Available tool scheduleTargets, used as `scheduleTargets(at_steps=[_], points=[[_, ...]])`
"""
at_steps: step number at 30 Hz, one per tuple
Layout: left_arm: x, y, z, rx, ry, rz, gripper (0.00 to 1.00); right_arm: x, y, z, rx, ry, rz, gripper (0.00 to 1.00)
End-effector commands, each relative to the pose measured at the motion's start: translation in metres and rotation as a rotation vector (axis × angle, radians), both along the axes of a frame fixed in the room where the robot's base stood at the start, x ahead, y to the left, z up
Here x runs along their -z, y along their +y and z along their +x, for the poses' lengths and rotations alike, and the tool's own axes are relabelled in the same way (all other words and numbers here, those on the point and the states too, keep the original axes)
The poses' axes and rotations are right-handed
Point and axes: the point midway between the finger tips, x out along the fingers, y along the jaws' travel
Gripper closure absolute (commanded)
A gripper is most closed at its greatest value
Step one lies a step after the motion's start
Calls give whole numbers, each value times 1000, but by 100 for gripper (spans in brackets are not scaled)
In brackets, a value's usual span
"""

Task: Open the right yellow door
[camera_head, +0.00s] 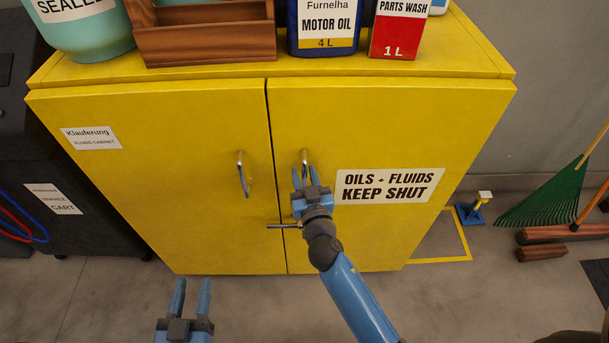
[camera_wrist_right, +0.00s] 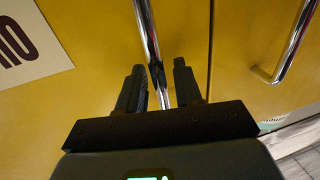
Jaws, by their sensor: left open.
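The right yellow door (camera_head: 390,120) of the cabinet is closed and bears an "OILS + FLUIDS KEEP SHUT" sign. Its vertical metal handle (camera_head: 304,158) is near the inner edge, and the handle also shows in the right wrist view (camera_wrist_right: 147,30). My right gripper (camera_head: 303,175) is at this handle. In the right wrist view its two fingers (camera_wrist_right: 158,68) stand apart, one on each side of the bar, with small gaps. The lower handle is hidden behind the gripper. My left gripper (camera_head: 192,285) is open and empty, low in front of the left door.
The left yellow door (camera_head: 180,170) is closed, with its own handle (camera_head: 242,174). A small metal bar (camera_head: 283,226) crosses the seam below. Bottles, a wooden tray (camera_head: 205,42) and a red can (camera_head: 397,30) stand on top. A green rake (camera_head: 550,195) leans at the right.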

Motion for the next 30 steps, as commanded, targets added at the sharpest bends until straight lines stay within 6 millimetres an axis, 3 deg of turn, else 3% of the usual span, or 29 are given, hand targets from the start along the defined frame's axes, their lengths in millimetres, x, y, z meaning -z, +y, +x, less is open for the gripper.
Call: scheduleTargets(at_steps=[4,11,23,30], points=[[0,0,0,0,0,0,57,0,0,0,0,0,0,66],[0,0,0,0,0,0,57,0,0,0,0,0,0,100],[-1,0,0,0,0,0,57,0,-1,-3,-5,1,0,100],[-11,0,0,0,0,0,57,2,-6,-26,-56,8,-5,100]])
